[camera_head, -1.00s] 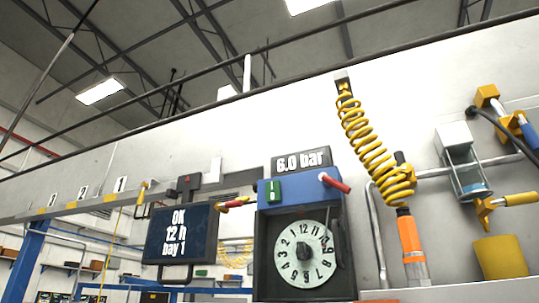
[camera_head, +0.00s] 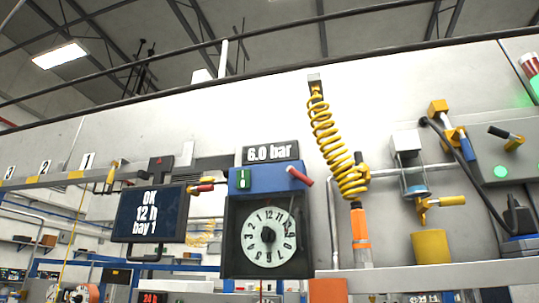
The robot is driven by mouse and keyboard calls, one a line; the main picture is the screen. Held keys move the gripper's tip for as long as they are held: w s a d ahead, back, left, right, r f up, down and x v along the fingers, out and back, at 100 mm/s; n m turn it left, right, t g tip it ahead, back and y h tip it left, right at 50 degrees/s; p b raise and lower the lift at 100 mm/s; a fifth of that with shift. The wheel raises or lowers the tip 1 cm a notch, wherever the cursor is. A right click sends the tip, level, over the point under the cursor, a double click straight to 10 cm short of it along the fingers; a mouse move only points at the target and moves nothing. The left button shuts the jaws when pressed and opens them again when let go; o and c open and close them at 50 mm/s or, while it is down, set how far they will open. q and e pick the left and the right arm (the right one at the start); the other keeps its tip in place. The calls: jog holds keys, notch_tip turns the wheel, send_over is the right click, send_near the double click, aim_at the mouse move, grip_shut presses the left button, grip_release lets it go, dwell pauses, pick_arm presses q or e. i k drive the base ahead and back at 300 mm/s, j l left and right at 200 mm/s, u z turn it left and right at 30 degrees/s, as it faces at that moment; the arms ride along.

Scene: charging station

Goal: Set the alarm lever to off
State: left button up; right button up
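No lever carries a readable alarm label, so I cannot tell which one is the alarm lever. A lever with a yellow tip (camera_head: 513,143) sticks out of the grey panel (camera_head: 485,150) at the right edge, near green lights. A red-handled lever (camera_head: 299,176) is on the blue box (camera_head: 240,182) above the round dial (camera_head: 268,237). Another red-tipped handle (camera_head: 200,188) is beside the dark screen (camera_head: 150,214). A yellow handle (camera_head: 445,201) is below the clear filter bowl. Neither of my grippers is in view.
A yellow coiled hose (camera_head: 338,150) hangs in the middle with an orange tool end (camera_head: 360,228). A yellow cup (camera_head: 431,246) stands on the ledge. A red and green beacon (camera_head: 530,72) is at the top right. A black cable runs in front of the right panel.

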aim_at(498, 132)
jog(key=z, duration=1.5)
jog(key=l+z, duration=0.15)
jog(key=l, duration=0.15)
jog(key=k, duration=0.05)
